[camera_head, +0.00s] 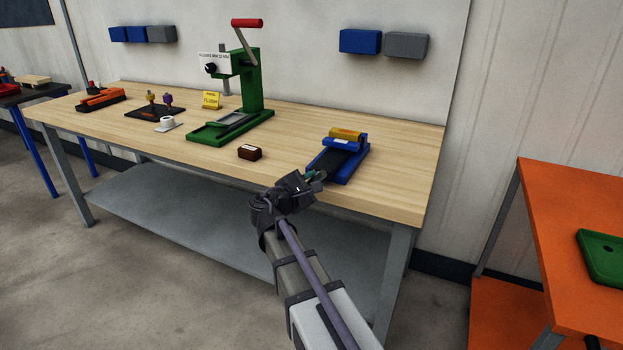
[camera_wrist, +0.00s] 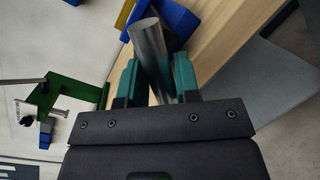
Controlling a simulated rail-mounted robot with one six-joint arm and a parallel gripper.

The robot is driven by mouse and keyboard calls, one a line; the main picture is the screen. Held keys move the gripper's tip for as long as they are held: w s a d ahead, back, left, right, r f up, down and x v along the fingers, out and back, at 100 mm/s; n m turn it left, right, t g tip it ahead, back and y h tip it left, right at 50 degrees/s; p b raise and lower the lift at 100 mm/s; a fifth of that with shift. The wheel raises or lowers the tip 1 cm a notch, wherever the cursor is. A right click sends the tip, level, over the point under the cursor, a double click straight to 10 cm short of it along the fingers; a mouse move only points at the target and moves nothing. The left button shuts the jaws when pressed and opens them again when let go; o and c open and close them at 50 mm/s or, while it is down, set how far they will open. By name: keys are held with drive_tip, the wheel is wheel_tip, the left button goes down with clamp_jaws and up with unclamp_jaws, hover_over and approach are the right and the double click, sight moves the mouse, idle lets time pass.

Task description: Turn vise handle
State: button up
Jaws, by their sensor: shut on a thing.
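My gripper (camera_head: 316,178) reaches the vise's front end from below. In the wrist view, my gripper's two green fingers (camera_wrist: 158,80) are shut on a grey metal bar, the vise handle (camera_wrist: 151,48), which lies between them. Blue vise parts (camera_wrist: 178,20) show just beyond the bar. The handle is hidden in the head view.
An orange table (camera_head: 560,220) stands at the right. Clear bench top surrounds the vise's left side.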

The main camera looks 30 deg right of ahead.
drive_tip(key=m, duration=0.1)
drive_tip(key=m+y+p, duration=0.1)
drive_tip(key=m, duration=0.3)
drive_tip(key=shift+s+d+f+y+p, duration=0.1)
drive_tip(key=shift+s+f+y+p, duration=0.05)
drive_tip(key=shift+s+y+p, duration=0.15)
drive_tip(key=m+y+p, duration=0.1)
drive_tip(key=m, duration=0.2)
drive_tip(key=shift+f+m+t, duration=0.1)
drive_tip(key=shift+m+t, duration=0.2)
drive_tip(key=shift+t, duration=0.1)
drive_tip(key=shift+w+m+y, duration=0.1)
drive_tip(key=shift+m+y, duration=0.2)
drive_tip(key=shift+m, duration=0.4)
idle(0.7)
drive_tip(key=o, duration=0.8)
drive_tip(key=shift+w, duration=0.1)
drive_tip(key=shift+o, duration=0.2)
drive_tip(key=p+v, duration=0.2)
drive_tip(key=v, duration=0.8)
drive_tip(key=shift+s+a+p, duration=0.3)
drive_tip(key=shift+p, duration=0.05)
